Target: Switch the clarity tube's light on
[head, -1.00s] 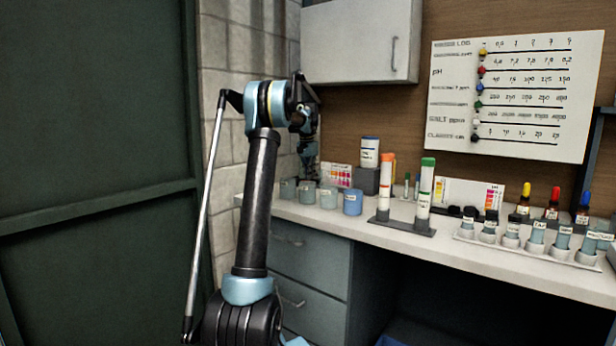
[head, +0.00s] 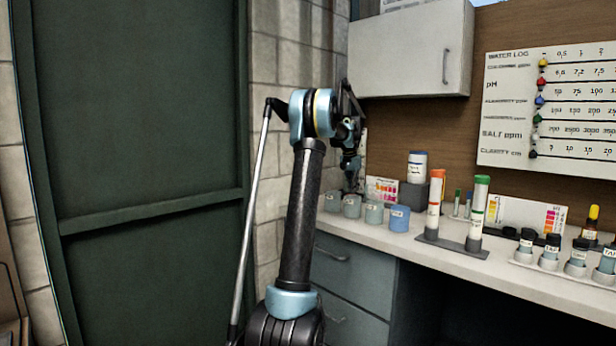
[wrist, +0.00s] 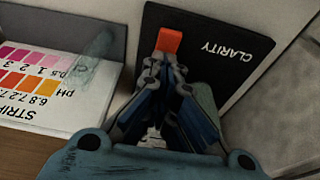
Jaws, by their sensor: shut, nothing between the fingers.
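A black plate lettered CLARITY (wrist: 231,50) shows upside down in the wrist view. A small orange-red block (wrist: 168,40), which looks like a switch, sits near its left end. My gripper (wrist: 166,62) is shut and empty, its fingertips right at that block. I cannot tell whether they touch it, or whether the light is lit. In the head view my gripper (head: 351,184) hangs at the back left corner of the counter, by the block wall. The clarity tube itself is not clearly visible there, behind my arm.
A strip colour chart (wrist: 50,80) lies left of the plate in the wrist view. On the counter (head: 440,262), several small cups, including a blue cup (head: 399,218), stand close by the gripper. A rack (head: 451,244) holds two capped tubes further right. A white cabinet (head: 415,52) hangs above.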

